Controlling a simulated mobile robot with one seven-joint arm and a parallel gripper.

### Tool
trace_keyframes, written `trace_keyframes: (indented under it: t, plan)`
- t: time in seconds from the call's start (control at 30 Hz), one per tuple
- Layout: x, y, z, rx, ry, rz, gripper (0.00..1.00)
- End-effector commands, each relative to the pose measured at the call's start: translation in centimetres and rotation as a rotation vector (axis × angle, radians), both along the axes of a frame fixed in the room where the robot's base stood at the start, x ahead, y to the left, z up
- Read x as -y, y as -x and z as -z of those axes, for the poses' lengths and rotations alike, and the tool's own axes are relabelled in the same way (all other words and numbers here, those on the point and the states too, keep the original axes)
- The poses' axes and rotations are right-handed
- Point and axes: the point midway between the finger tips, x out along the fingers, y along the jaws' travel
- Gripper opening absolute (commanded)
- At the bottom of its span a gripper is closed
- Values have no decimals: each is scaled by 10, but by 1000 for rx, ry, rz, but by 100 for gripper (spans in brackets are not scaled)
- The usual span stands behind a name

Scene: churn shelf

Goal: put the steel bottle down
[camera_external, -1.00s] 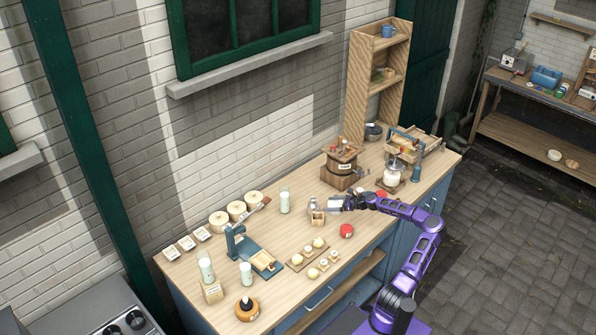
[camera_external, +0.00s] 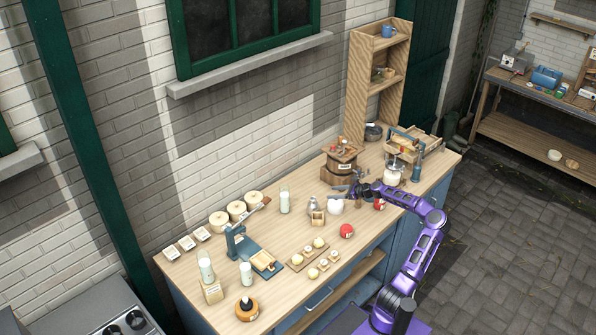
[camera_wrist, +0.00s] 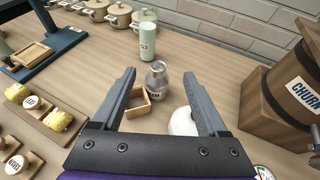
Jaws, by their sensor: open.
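The steel bottle (camera_external: 312,205) stands upright on the wooden bench, behind a small open wooden box (camera_external: 318,218). In the wrist view the bottle (camera_wrist: 157,80) is grey with a narrow neck and a label, and the box (camera_wrist: 138,103) stands close by it to the left. My gripper (camera_external: 352,190) is open and empty, to the right of the bottle in the outside view. In the wrist view its two fingers (camera_wrist: 158,78) are spread wide, and the bottle shows upright beyond them, apart from both.
A white rounded pot (camera_wrist: 182,122) stands near my right finger, partly hidden by it. The wooden churn (camera_wrist: 290,100) is at the right. A board with yellow pieces (camera_wrist: 45,115) lies left.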

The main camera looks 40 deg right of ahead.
Motion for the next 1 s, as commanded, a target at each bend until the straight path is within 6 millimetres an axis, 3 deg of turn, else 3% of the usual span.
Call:
trace_keyframes:
  t: [0.1, 0.2, 0.4, 0.6, 0.8, 1.0]
  plan:
    - [0, 0, -39, 1, 8, 1, 76]
    - [-29, -16, -1, -12, 210, -47, 76]
    - [-64, -29, 53, -3, 693, -155, 76]
    - [-84, -22, 81, 35, 1327, -322, 76]
    - [-91, -2, 61, 76, 1976, -471, 76]
    - [-96, 19, 25, 77, 2412, -532, 76]
